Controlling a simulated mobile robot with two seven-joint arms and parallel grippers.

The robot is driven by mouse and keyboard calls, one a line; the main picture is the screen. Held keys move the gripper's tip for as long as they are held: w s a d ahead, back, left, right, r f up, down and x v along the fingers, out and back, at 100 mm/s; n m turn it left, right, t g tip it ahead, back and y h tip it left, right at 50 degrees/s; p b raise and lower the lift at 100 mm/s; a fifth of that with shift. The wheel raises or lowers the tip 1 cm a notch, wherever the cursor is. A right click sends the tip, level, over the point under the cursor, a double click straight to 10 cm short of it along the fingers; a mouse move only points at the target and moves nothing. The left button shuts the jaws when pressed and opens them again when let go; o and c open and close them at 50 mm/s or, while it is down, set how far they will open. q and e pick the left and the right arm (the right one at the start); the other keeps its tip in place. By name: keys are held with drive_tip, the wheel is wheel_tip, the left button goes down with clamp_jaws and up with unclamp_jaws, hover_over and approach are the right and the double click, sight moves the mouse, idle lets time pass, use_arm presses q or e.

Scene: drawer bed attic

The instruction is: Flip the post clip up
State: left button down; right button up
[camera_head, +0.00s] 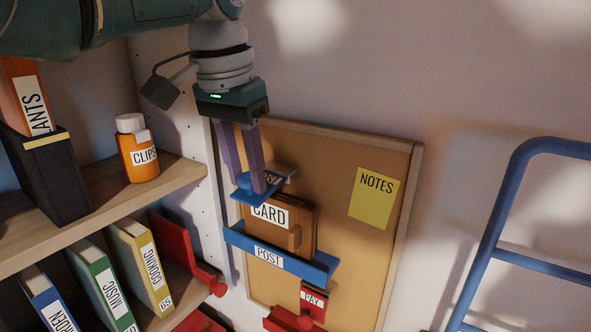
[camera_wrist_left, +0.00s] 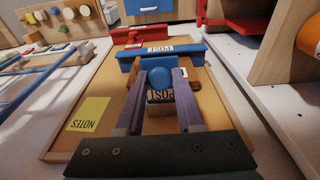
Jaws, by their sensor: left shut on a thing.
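The post clip (camera_head: 241,197) is a blue flap with a round blue knob and a white label, above the brown CARD piece (camera_head: 268,213) on the cork board. The flap sticks out from the board, tilted. In the left wrist view its blue knob (camera_wrist_left: 157,77) sits between my fingers, with the label just below it. My left gripper (camera_head: 250,184) reaches down from above, its purple fingers shut on the knob. The fingers hide part of the flap and label. The blue POST ledge (camera_head: 238,240) is below the card. My right gripper is not in view.
A yellow NOTES sheet (camera_head: 373,198) is on the board's right side. A red PAY clip (camera_head: 313,302) is below. Shelves with books and an orange CLIPS jar (camera_head: 137,160) stand left. A blue ladder (camera_head: 505,205) stands right. The wall above the board is bare.

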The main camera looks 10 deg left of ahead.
use_arm(q)
drive_tip(key=c, duration=0.5)
unclamp_jaws()
drive_tip(key=shift+c, duration=0.2)
drive_tip(key=shift+r, duration=0.6)
wheel_tip(320, 180, up, 9)
drive_tip(key=s+b, duration=0.1)
drive_tip(key=b, duration=0.2)
drive_tip(key=shift+s+a+f, duration=0.2)
drive_tip(key=shift+s+a, duration=0.05)
